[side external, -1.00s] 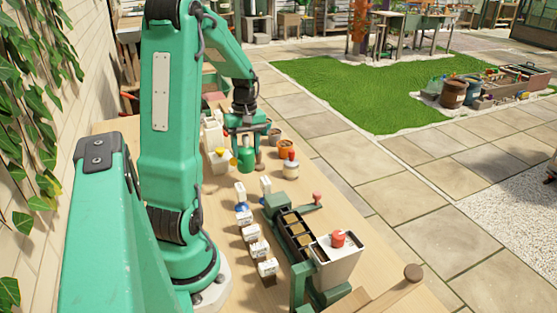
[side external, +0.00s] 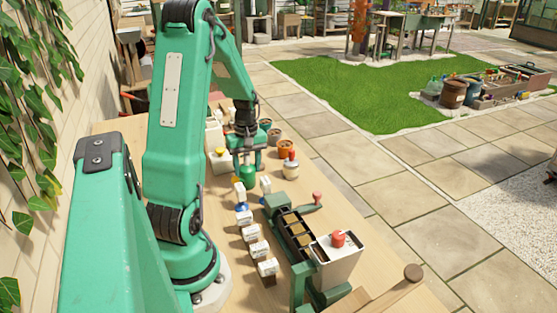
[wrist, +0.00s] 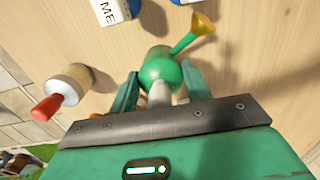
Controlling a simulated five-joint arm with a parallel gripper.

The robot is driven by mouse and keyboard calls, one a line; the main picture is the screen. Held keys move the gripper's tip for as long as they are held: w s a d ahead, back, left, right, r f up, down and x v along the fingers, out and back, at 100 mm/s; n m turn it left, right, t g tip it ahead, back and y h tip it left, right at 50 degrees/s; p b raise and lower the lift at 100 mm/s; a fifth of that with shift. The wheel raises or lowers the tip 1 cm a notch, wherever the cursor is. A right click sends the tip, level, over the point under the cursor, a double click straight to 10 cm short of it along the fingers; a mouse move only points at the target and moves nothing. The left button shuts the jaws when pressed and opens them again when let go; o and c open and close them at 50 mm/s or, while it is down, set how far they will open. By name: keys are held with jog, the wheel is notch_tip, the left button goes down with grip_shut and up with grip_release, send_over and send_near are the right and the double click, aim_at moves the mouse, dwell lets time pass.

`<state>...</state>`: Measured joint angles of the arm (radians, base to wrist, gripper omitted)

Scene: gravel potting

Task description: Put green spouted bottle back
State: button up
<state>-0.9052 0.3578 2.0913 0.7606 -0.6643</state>
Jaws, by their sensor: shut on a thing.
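The green spouted bottle (wrist: 160,68) is between the two fingers of my gripper (wrist: 155,92) in the wrist view. Its spout ends in a yellow funnel-like tip (wrist: 203,24) pointing up and right. My gripper is shut on the bottle. In the side external view the green bottle (side external: 247,172) shows under my gripper (side external: 246,155), behind the labelled blocks. I cannot tell whether its base touches the table.
A jar with a red-handled top (side external: 291,165) stands to the right of the bottle. Terracotta pots (side external: 285,147) stand behind it. White-and-blue labelled blocks (side external: 240,192) and a green rack with a white bin (side external: 338,262) are nearer. The wooden table (side external: 330,205) is bare at right.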

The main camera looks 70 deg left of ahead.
jog(key=shift+f, duration=0.1)
jog(key=o, duration=0.8)
jog(key=shift+o, duration=0.2)
jog(key=r, duration=0.8)
jog(key=a+r, duration=0.1)
jog(key=r, duration=0.3)
jog(key=shift+r, duration=0.1)
